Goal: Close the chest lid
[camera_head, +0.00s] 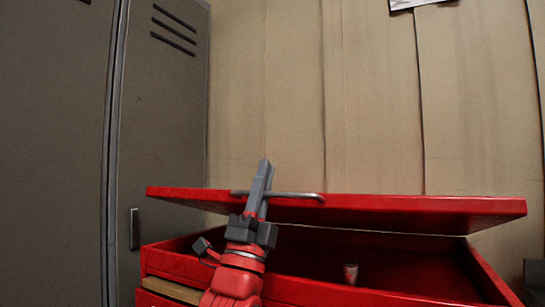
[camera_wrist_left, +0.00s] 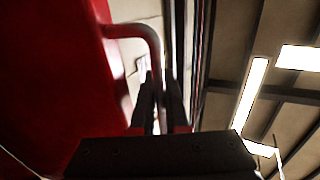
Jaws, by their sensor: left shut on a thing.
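The red chest (camera_head: 380,291) stands at the lower right of the head view. Its red lid (camera_head: 420,207) is partly open, tilted above the box with a dark gap beneath. A grey bar handle (camera_head: 300,196) is on the lid's front edge. My left gripper (camera_head: 263,176) is shut on this handle, its fingers pointing up across the bar. In the left wrist view, the handle (camera_wrist_left: 152,36) curves out from the red lid (camera_wrist_left: 50,80), and my left fingers (camera_wrist_left: 160,92) close at its end. My right gripper is not in view.
A small red and pale cylinder (camera_head: 350,273) stands inside the chest. Grey metal lockers (camera_head: 160,130) stand on the left, close to the chest's side. A beige panelled wall (camera_head: 370,100) is behind the chest. The space above the lid is clear.

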